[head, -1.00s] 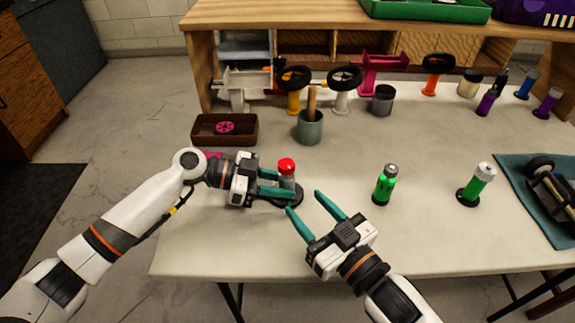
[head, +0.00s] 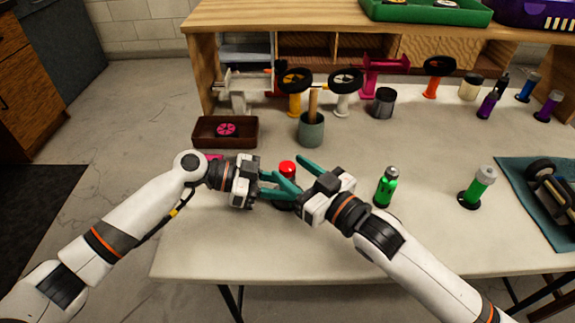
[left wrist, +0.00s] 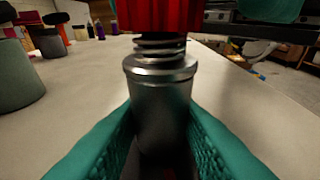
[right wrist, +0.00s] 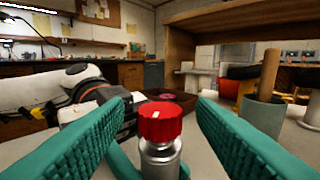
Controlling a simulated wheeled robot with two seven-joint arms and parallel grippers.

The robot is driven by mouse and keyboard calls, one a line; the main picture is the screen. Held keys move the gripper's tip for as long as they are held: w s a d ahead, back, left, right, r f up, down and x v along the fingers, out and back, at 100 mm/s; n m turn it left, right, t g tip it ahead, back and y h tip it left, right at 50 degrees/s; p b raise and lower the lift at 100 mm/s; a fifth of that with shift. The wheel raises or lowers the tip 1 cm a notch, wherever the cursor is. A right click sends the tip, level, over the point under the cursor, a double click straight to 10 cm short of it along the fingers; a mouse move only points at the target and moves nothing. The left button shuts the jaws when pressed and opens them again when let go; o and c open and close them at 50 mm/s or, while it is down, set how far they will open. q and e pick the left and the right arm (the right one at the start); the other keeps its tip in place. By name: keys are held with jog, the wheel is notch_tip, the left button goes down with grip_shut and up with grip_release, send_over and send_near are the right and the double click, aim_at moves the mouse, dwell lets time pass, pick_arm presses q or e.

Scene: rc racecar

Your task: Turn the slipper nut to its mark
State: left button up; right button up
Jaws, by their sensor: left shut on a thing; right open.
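The red slipper nut (head: 287,167) tops a grey metal cylinder standing on the table. In the right wrist view the nut (right wrist: 160,121) shows a white line on its top, toward the far side. In the left wrist view the threads show under the red nut (left wrist: 162,14). My left gripper (head: 277,186) is shut on the metal cylinder (left wrist: 160,100) below the nut. My right gripper (head: 298,178) is open, with its fingers on either side of the nut in its wrist view and apart from it. The fixed mark cannot be made out.
A green bottle-like cylinder (head: 386,187) and a green-and-white one (head: 477,187) stand to the right. A cup with a wooden handle (head: 311,130) and a brown tray (head: 240,143) stand behind. The front of the table is clear.

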jog(key=shift+x, duration=1.15)
jog(key=c, duration=1)
jog(key=shift+s+a+m+t+h, duration=0.1)
jog(key=shift+a+m+t+h, duration=0.05)
jog(key=shift+m+t+h, duration=0.85)
jog(key=shift+m+h, duration=0.2)
jog(key=shift+h, duration=0.1)
jog(key=shift+m+t+h, duration=0.3)
jog(key=shift+h, duration=0.3)
jog(key=o, duration=1)
